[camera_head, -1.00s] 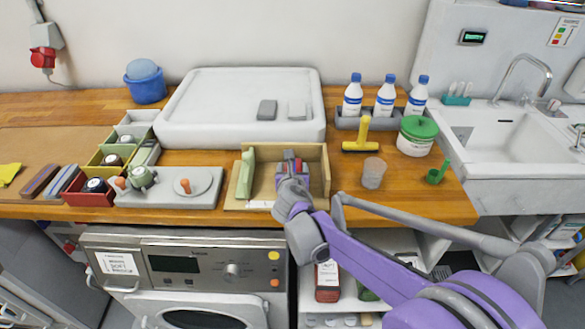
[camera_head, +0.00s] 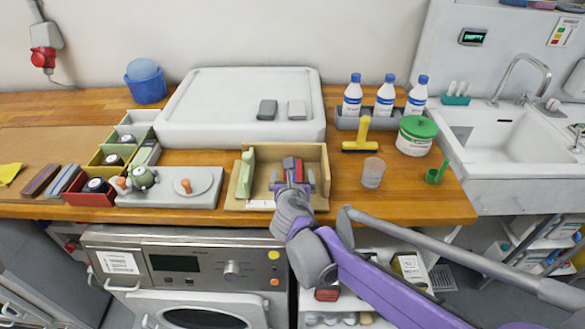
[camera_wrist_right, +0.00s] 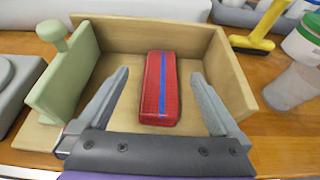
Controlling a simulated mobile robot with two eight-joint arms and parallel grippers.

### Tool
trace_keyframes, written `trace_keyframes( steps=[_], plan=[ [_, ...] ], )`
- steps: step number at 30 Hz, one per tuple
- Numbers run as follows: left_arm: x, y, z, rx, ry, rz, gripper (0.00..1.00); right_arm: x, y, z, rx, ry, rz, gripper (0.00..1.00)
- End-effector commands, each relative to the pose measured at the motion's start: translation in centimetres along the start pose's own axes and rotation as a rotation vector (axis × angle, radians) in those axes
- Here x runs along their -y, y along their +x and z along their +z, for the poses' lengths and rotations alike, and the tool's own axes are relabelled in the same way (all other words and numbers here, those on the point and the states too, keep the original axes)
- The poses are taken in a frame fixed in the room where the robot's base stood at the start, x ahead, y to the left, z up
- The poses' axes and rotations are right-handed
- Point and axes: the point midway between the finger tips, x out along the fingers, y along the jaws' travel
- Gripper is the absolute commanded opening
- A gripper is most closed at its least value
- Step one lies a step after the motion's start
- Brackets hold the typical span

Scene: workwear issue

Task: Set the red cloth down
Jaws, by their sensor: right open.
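The red cloth (camera_wrist_right: 159,88) is a folded red block with a blue stripe along its top. It lies on the floor of an open-fronted wooden box (camera_wrist_right: 150,28). In the head view the cloth is mostly hidden by my right gripper (camera_head: 292,176), which reaches into the box (camera_head: 313,152) from the front. In the right wrist view my right gripper (camera_wrist_right: 155,100) is open, with one finger on each side of the cloth and a gap on both sides. My left gripper is not in view.
A green block with a knob (camera_wrist_right: 60,75) stands at the box's left side. A clear cup (camera_head: 373,172) and a yellow-handled tool (camera_head: 357,140) stand to the right. A grey plate (camera_head: 190,190) with knobbed items lies to the left.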

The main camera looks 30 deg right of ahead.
Motion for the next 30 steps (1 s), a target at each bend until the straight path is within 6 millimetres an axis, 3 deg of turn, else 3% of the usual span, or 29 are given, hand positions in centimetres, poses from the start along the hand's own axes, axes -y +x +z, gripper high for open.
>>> trace_keyframes(
  steps=[3,9,19,23,30],
  plan=[
    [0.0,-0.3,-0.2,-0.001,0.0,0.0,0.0,-0.1,-2.6,0.1,0.0,-0.001,0.002,1.0],
    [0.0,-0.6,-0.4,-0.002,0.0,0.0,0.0,-0.1,-5.3,0.1,0.0,-0.001,0.002,1.0],
    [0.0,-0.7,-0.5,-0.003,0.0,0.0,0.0,0.3,-6.6,-0.5,-0.017,0.069,-0.006,1.0],
    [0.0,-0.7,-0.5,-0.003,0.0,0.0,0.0,1.5,-8.0,-2.9,-0.099,0.399,-0.041,1.0],
    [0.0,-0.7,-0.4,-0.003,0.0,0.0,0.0,3.5,-13.5,-11.5,-0.351,1.434,-0.292,1.0]
  ],
)
